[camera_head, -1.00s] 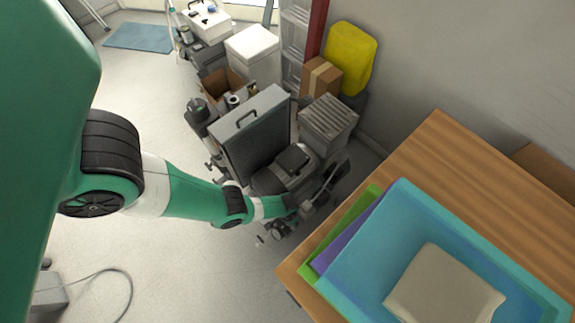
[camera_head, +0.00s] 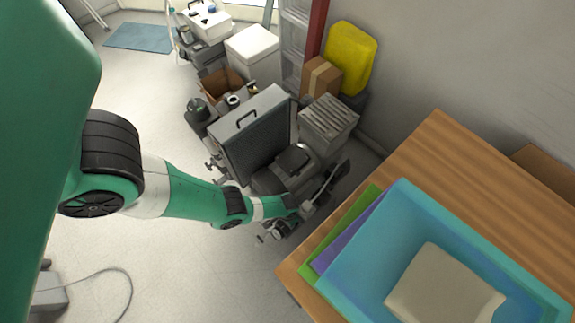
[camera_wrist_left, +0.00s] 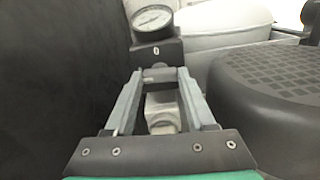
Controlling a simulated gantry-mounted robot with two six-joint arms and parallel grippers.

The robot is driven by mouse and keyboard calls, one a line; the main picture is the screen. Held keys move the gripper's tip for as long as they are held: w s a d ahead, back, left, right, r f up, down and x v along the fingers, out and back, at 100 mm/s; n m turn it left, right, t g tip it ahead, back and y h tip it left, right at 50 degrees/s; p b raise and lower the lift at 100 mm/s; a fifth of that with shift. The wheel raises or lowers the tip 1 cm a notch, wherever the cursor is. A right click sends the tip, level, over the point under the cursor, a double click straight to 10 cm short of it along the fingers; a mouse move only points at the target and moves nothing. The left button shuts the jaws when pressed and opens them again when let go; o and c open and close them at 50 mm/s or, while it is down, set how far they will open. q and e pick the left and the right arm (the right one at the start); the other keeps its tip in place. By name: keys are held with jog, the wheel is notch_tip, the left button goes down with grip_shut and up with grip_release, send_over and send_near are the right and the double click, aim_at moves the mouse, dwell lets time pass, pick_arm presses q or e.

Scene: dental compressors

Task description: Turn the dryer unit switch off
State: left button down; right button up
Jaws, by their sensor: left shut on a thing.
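The compressor machine (camera_head: 290,172) stands on the floor beside a tall dark grey panelled case with a handle (camera_head: 255,135). My left gripper (camera_head: 306,208) reaches in low at its front side, small and partly hidden in the head view. In the left wrist view my left gripper (camera_wrist_left: 160,76) is shut, its two fingers closing around a small grey knob-like switch part (camera_wrist_left: 159,74). This part sits just below a dark block marked "0" (camera_wrist_left: 157,52) and a round white pressure gauge (camera_wrist_left: 151,20). A pale metal fitting (camera_wrist_left: 162,112) shows between the fingers. The right gripper is not in view.
A dark ribbed housing (camera_wrist_left: 265,95) stands close at the right of the left gripper, and a dark wall (camera_wrist_left: 60,80) at its left. A wooden table (camera_head: 440,150) with a blue tray (camera_head: 400,215) is near. Open floor (camera_head: 170,270) lies front left.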

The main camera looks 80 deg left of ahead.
pick_arm(q)
jog(key=m, duration=0.3)
jog(key=shift+m, duration=0.4)
jog(key=m, duration=0.4)
jog(key=shift+m, duration=0.3)
jog(key=m, duration=0.4)
jog(key=shift+m+b, duration=0.3)
jog(key=shift+m, duration=1.9)
jog(key=shift+c, duration=1.2)
grip_release()
